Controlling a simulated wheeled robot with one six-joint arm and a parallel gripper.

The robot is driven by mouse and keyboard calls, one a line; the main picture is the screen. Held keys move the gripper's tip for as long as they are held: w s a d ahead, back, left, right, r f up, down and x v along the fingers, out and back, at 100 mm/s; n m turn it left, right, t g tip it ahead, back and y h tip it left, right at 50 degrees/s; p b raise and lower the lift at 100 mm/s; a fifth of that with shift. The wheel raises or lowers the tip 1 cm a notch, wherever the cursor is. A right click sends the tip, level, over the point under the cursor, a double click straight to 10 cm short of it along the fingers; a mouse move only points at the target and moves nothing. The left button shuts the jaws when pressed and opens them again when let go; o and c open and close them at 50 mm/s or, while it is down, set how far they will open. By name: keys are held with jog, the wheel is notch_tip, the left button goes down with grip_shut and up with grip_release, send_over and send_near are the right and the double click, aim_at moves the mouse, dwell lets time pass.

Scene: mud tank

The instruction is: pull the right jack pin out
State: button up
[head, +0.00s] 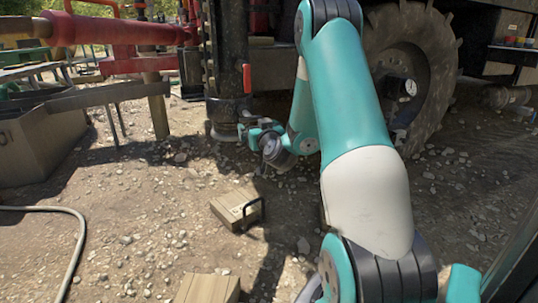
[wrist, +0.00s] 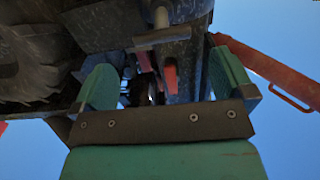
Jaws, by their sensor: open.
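The right jack leg (head: 228,70) is a dark upright column beside the truck's big wheel. My gripper (head: 246,130) is at the foot of this leg, close to its right side. In the wrist view my gripper (wrist: 165,82) is open, with one teal finger on each side and nothing clearly held between them. A pale T-shaped bar (wrist: 160,36), which may be the jack pin, shows beyond the fingers near the top centre. A red piece (wrist: 170,74) hangs between the fingers. I cannot make out the pin in the head view, and contact cannot be told.
A large tyre (head: 410,70) stands to the right of the jack leg. A wooden block with a black handle (head: 236,208) lies on the gravel, with another block (head: 207,289) nearer. A grey bin (head: 40,145) and a hose (head: 75,240) are at left.

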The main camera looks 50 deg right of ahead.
jog(key=b+v, duration=0.9)
jog(key=v, duration=0.1)
dwell(0.5)
